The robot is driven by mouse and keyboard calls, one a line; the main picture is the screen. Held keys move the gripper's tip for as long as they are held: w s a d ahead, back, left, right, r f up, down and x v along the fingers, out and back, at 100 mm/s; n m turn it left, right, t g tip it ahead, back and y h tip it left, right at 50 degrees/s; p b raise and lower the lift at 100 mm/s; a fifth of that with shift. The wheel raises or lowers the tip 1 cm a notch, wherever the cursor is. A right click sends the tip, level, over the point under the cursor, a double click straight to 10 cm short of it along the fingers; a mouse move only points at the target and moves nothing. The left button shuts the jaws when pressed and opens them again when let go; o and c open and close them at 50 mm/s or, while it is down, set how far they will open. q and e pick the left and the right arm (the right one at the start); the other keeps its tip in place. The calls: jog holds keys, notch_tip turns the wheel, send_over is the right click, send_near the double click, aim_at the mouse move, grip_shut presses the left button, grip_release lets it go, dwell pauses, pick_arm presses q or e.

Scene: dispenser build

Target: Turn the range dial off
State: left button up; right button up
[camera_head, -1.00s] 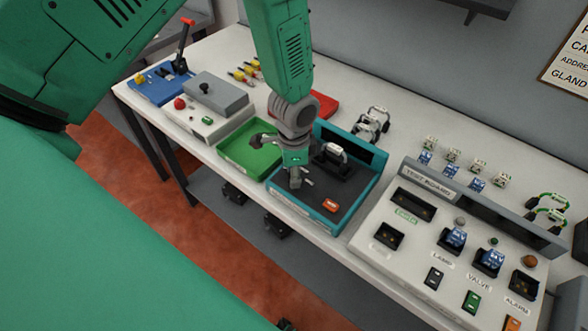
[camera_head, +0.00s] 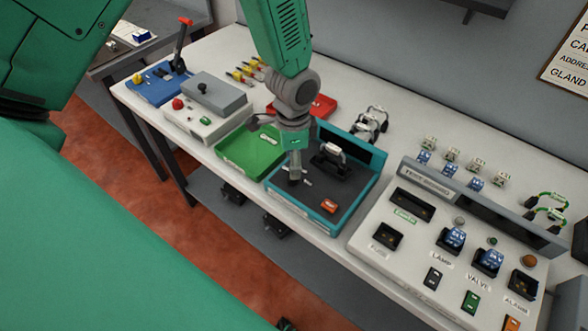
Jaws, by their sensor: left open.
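A teal-framed unit (camera_head: 334,226) with a dark panel stands in the middle of the bench. Its panel carries a black block with a pale handle (camera_head: 333,152) and an orange switch (camera_head: 329,206). My left gripper (camera_head: 295,178) points down over the left part of this panel, its fingertips close to the surface. It is open, with no object visible in it. Small white marks show on the panel beside the fingertips. No dial is clearly visible; the gripper covers that spot, and I cannot tell whether it touches anything. My right gripper is not in view.
A green tray (camera_head: 237,158) lies left of the unit, with a red tray (camera_head: 322,107) behind. A test panel (camera_head: 385,262) with switches stands on the right. A grey box (camera_head: 215,92) and a blue lever unit (camera_head: 158,84) stand at the far left.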

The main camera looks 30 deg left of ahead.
pick_arm(q)
notch_tip(320, 180, up, 7)
jog(key=shift+f, duration=0.1)
dwell(0.5)
jog(key=shift+f, duration=0.1)
